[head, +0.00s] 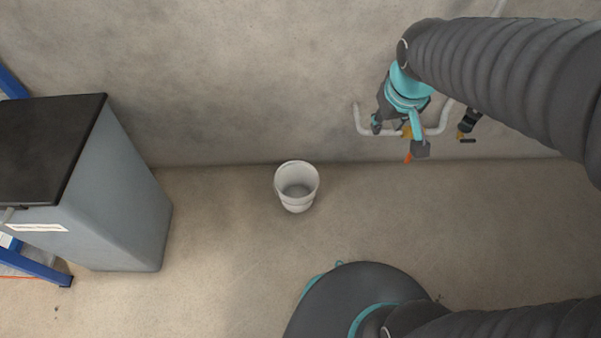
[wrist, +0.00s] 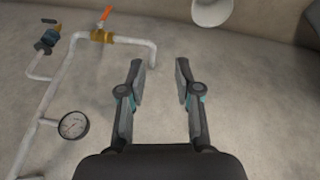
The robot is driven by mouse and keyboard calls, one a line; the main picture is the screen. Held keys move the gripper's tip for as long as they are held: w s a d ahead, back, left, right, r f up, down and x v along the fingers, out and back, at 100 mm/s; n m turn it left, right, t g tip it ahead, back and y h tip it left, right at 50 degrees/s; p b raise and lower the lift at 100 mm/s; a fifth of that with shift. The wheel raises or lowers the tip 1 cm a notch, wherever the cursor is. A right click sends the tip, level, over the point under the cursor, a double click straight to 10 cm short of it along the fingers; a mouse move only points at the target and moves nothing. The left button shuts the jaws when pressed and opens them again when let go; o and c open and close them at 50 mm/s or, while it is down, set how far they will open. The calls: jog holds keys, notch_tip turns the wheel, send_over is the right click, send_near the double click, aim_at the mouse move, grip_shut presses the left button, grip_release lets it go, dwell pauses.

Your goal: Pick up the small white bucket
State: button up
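The small white bucket (head: 297,187) stands upright and looks empty on the floor near the wall, at the middle of the head view. In the wrist view part of the white bucket (wrist: 211,12) shows at the top edge, cut off by the frame. My gripper (wrist: 160,68) is open, with nothing between its two fingers. In the head view my gripper (head: 398,143) hangs to the right of the bucket and apart from it, in front of the wall pipes.
A grey cabinet (head: 116,200) with a black top stands at left, beside a blue frame (head: 38,267). Floor around the bucket is clear.

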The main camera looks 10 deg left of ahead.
jog(key=w+a+f+n+g, duration=0.1)
jog(key=w+a+f+n, duration=0.2)
jog(key=w+a+f, duration=0.35)
jog(key=n+g+b, duration=0.2)
jog(key=n+b, duration=0.2)
jog(key=n, duration=0.2)
send_over(284, 197)
jog(key=shift+h, duration=0.4)
notch_tip(284, 197, down, 35)
jog(key=shift+s+a+f, duration=0.1)
jog(key=shift+s+f, duration=0.05)
jog(key=shift+w+f, duration=0.2)
jog(key=shift+f, duration=2.9)
jog(key=shift+c, duration=0.2)
grip_shut()
